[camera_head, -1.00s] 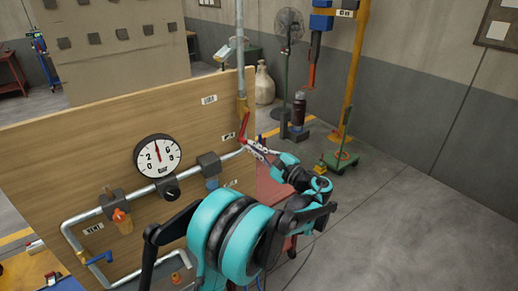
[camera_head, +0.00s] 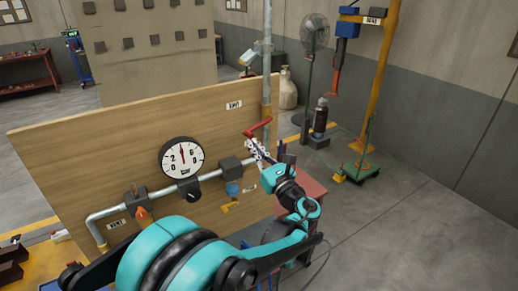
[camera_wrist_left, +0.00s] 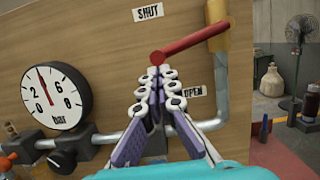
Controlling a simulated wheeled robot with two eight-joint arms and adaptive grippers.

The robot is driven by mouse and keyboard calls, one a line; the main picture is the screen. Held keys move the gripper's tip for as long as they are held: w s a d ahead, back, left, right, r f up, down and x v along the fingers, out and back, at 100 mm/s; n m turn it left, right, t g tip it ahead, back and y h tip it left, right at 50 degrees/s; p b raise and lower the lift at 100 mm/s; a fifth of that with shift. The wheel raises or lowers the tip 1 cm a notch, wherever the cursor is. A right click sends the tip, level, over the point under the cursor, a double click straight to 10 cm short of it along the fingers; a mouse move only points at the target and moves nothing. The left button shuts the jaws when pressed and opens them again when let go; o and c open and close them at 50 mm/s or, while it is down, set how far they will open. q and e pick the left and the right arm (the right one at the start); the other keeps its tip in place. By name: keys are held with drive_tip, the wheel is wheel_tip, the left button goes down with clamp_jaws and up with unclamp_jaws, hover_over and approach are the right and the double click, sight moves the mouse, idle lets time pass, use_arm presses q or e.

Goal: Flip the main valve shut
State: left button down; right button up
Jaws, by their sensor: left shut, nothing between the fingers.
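The main valve's red lever (camera_head: 257,128) slants down to the left from the brass-coloured valve body (camera_head: 266,112) on the upright pipe. In the left wrist view the lever (camera_wrist_left: 190,43) has its free end between the SHUT label (camera_wrist_left: 148,13) above and the OPEN label (camera_wrist_left: 194,91) below. My left gripper (camera_head: 252,142) is shut and empty. Its fingertips (camera_wrist_left: 168,73) are just under the lever's free end, at or very near contact. The SHUT label (camera_head: 234,104) also shows in the head view. My right gripper is not in view.
The wooden panel (camera_head: 80,150) carries a pressure gauge (camera_head: 181,157), pipes, an orange handle (camera_head: 142,213) and a VENT label (camera_head: 116,223). A red surface (camera_head: 314,190) lies beside my left arm. A green trolley (camera_head: 357,172) stands behind, with clear floor to the right.

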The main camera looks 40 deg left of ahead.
use_arm(q)
drive_tip(key=shift+s+a+r+m+t+p, duration=0.15)
drive_tip(key=shift+s+r+m+p, duration=0.15)
drive_tip(key=shift+r+m, duration=0.3)
drive_tip(key=shift+s+r+m+t+p, duration=0.15)
drive_tip(key=shift+r+m+p, duration=0.25)
drive_tip(key=shift+r, duration=0.35)
drive_tip(key=s+d+f+b, duration=0.3)
drive_tip(key=s+d+f, duration=0.2)
drive_tip(key=d, duration=0.3)
drive_tip(key=shift+d+f, duration=0.2)
drive_tip(key=shift+f, duration=0.5)
drive_tip(key=shift+f, duration=0.1)
